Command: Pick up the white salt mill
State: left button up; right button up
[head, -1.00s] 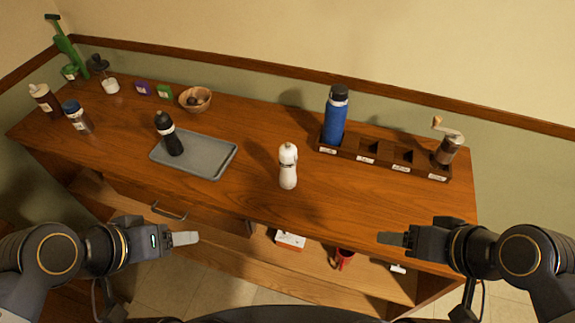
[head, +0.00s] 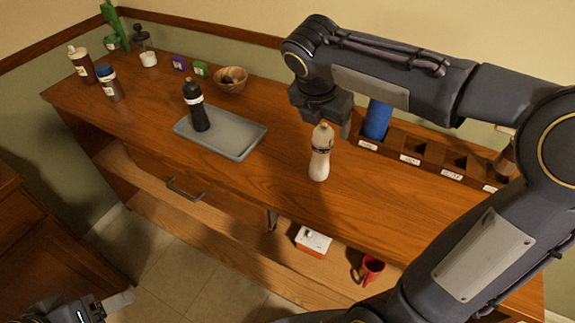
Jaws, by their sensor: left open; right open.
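The white salt mill (head: 319,168) stands upright on the wooden counter, right of the grey tray, in the head view. My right gripper (head: 335,130) is open and points down at the top of the mill, from behind it in the picture. One finger shows to the right of the mill's top; the other is hard to make out. I cannot tell whether the gripper touches the mill. My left gripper (head: 112,306) is open and empty, low at the bottom left, away from the counter.
A black mill (head: 195,108) stands on the grey tray (head: 240,149). A blue bottle (head: 377,120) stands in a dark compartment rack (head: 412,148), partly hidden by my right arm. A wooden bowl (head: 230,84) is farther back. The counter in front of the salt mill is clear.

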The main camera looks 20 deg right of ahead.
aim_at(322, 132)
jog(key=shift+w+a+f+n, duration=0.15)
jog(key=shift+w+f+n, duration=0.15)
jog(key=shift+w, duration=0.1)
jog(key=x, duration=0.7)
jog(key=shift+f, duration=0.2)
jog(key=shift+s, duration=0.1)
grip_shut()
jog(key=shift+r, duration=0.15)
